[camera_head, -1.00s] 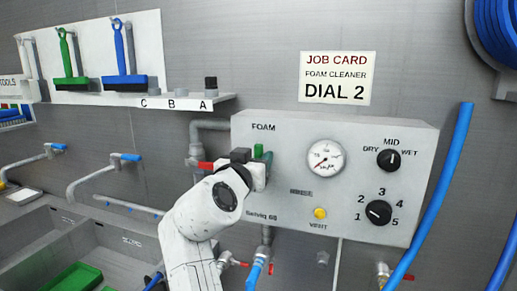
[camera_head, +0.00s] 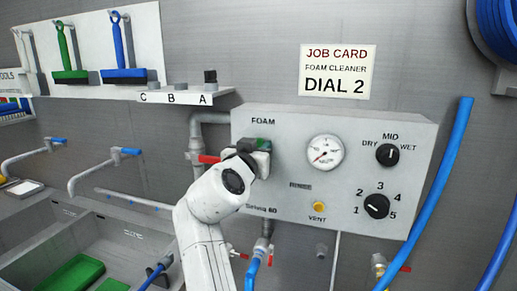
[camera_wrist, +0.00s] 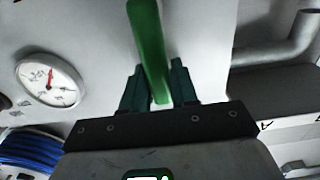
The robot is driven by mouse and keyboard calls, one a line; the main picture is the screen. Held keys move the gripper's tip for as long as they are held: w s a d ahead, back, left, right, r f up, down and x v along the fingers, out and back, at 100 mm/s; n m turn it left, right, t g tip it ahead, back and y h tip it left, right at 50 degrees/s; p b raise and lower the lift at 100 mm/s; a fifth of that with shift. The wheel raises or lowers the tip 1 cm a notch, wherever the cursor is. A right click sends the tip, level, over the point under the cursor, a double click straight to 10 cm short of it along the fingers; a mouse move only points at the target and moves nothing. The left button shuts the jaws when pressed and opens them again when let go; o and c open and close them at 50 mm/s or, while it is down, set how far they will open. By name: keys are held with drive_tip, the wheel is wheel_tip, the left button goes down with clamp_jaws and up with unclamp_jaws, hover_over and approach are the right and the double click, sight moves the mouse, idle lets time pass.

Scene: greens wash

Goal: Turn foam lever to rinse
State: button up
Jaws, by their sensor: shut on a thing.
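The green foam lever (camera_wrist: 148,40) runs between the two dark fingers of my gripper (camera_wrist: 157,82) in the wrist view. My gripper is shut on it. In the head view my gripper (camera_head: 258,147) is at the upper left of the grey foam panel (camera_head: 345,125), just below the FOAM label (camera_head: 263,121). Only a small bit of green shows there, so the lever's exact angle is hard to tell. The RINSE label (camera_head: 300,186) is lower and to the right of my gripper.
The panel also carries a gauge (camera_head: 325,151), a DRY/MID/WET knob (camera_head: 388,155), a numbered dial (camera_head: 377,206) and a yellow VENT button (camera_head: 318,206). A red-handled valve (camera_head: 209,159) is close left of my gripper. A blue hose (camera_head: 440,185) hangs at the right.

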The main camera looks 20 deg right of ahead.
sight(288, 171)
clamp_jaws()
